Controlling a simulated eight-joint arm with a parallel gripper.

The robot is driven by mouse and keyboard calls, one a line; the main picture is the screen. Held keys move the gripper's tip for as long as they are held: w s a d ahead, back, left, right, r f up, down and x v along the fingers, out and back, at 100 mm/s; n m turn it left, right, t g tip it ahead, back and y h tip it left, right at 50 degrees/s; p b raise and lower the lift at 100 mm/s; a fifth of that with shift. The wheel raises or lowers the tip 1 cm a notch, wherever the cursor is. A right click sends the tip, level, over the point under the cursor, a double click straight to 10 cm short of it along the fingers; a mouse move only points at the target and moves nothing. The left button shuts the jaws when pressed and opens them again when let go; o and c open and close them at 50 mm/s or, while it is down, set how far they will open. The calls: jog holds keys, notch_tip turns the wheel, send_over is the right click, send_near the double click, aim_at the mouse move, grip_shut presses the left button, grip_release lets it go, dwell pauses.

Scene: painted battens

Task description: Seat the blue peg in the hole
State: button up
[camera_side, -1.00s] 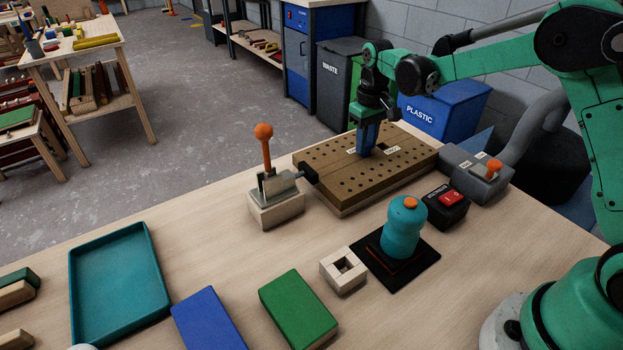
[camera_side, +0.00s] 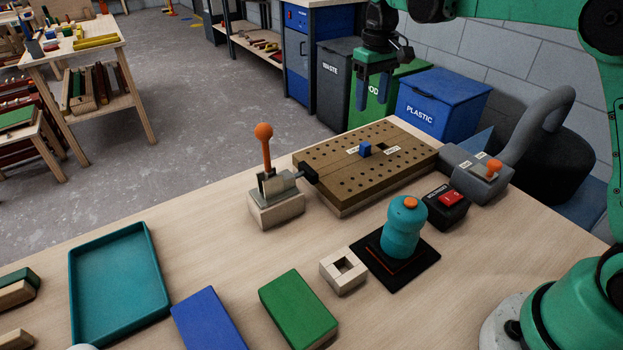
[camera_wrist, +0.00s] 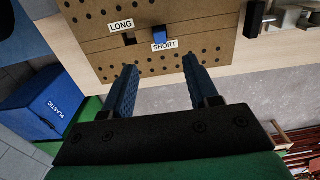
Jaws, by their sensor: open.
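The blue peg (camera_side: 365,149) stands upright in the brown perforated board (camera_side: 330,185), with a short blue stub showing above the surface. In the wrist view the peg (camera_wrist: 160,38) is at the hole beside the SHORT label (camera_wrist: 165,45). How deep the peg sits cannot be told. My gripper (camera_side: 373,100) is open and empty, raised well above the peg and apart from it; its two blue fingers also show in the wrist view (camera_wrist: 159,66).
A toggle clamp with an orange knob (camera_side: 264,134) holds the board's left edge. Nearer are a teal bottle-shaped item (camera_side: 402,232) on a black pad, a pale block with a square hole (camera_side: 336,279), a green block (camera_side: 298,305), a blue block (camera_side: 207,322) and a teal tray (camera_side: 118,280).

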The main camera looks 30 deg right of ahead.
jog(key=s+a+r+t, duration=0.3)
jog(key=s+a+r, duration=0.1)
jog(key=s, duration=0.3)
jog(key=s+a+f+t, duration=0.2)
jog(key=s+f+t, duration=0.2)
jog(key=s, duration=0.4)
jog(key=shift+s+f, duration=0.15)
jog(key=shift+f, duration=0.35)
